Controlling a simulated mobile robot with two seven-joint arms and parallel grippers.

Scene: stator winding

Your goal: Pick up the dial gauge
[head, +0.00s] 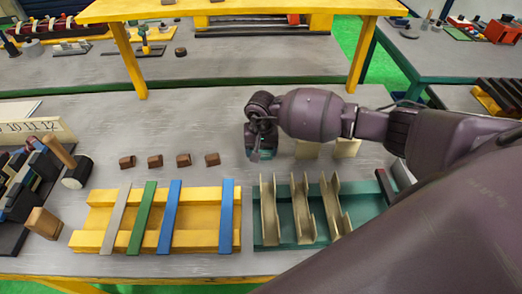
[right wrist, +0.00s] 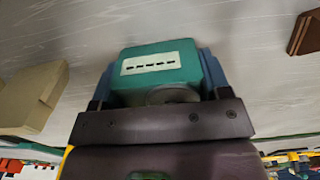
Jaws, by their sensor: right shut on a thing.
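A teal, box-shaped thing with a white marked label, which I take to be the dial gauge (right wrist: 160,68), sits between the blue fingers of my right gripper (right wrist: 158,88) in the right wrist view. The gripper is shut on it, with a finger against each side. In the head view my right gripper (head: 258,150) points down at the middle of the grey table, and a bit of teal shows at its fingertips. Whether the gauge touches the table is hard to tell. My left gripper is not in view.
Several small brown blocks (head: 184,160) stand in a row left of the gripper. Pale blocks (head: 346,148) stand to its right. In front are a yellow rack (head: 90,218) with coloured bars and a teal tray (head: 370,205) with beige channels. A yellow shelf (head: 150,10) stands behind.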

